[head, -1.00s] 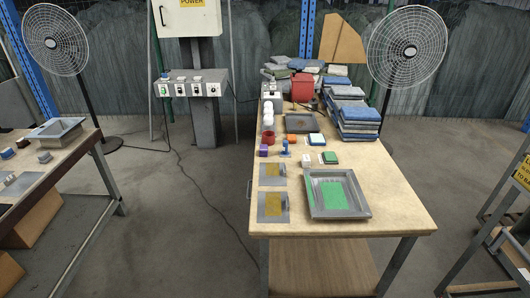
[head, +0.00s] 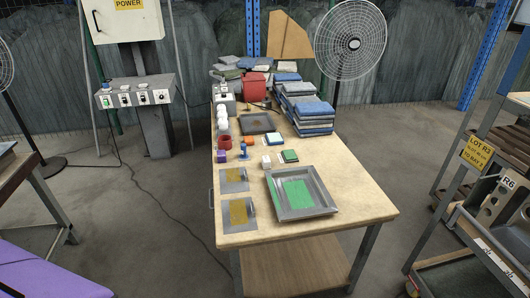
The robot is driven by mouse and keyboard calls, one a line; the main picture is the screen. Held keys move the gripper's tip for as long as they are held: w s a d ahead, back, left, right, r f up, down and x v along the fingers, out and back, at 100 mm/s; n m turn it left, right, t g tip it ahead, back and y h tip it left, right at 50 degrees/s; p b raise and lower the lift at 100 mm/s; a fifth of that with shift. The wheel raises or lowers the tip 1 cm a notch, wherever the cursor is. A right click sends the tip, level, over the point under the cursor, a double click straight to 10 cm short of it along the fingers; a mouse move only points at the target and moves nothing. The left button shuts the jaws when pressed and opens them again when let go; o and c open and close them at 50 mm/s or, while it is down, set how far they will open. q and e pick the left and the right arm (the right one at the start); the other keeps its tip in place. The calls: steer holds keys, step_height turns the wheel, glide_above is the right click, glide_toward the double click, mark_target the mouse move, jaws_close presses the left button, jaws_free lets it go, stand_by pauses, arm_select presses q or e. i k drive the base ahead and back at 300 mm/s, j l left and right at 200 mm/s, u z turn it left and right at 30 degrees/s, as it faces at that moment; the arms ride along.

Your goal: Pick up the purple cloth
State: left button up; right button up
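A large, flat, purple shape (head: 50,268) fills the bottom left corner of the head view, cut off by the frame edge. It has a smooth top, a thin fold or edge line, and a dark part below it at the far left. I cannot tell whether it is the purple cloth. A small purple item (head: 222,156) sits at the left edge of the wooden table (head: 340,190), next to a red container (head: 224,142). It looks like a block more than cloth. Neither gripper is in view.
A grey tray with a green panel (head: 331,192) and two grey plates with yellow patches (head: 238,214) lie on the table's near half. Stacked blue and grey cloths (head: 312,118) stand farther back. A wheeled rack (head: 470,215) stands at right. Open floor lies left of the table.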

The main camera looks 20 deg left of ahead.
mark_target(221, 153)
steer(key=i+j+z, duration=0.1)
steer(key=j+z, duration=0.25)
steer(key=j, duration=0.15)
steer(key=j+z, duration=0.35)
steer(key=j, duration=0.15)
steer(key=j+z, duration=0.35)
steer(key=j, duration=1.1)
steer(key=k+j+z, duration=0.1)
steer(key=j, duration=0.25)
steer(key=k+j, duration=0.1)
steer(key=j, duration=0.3)
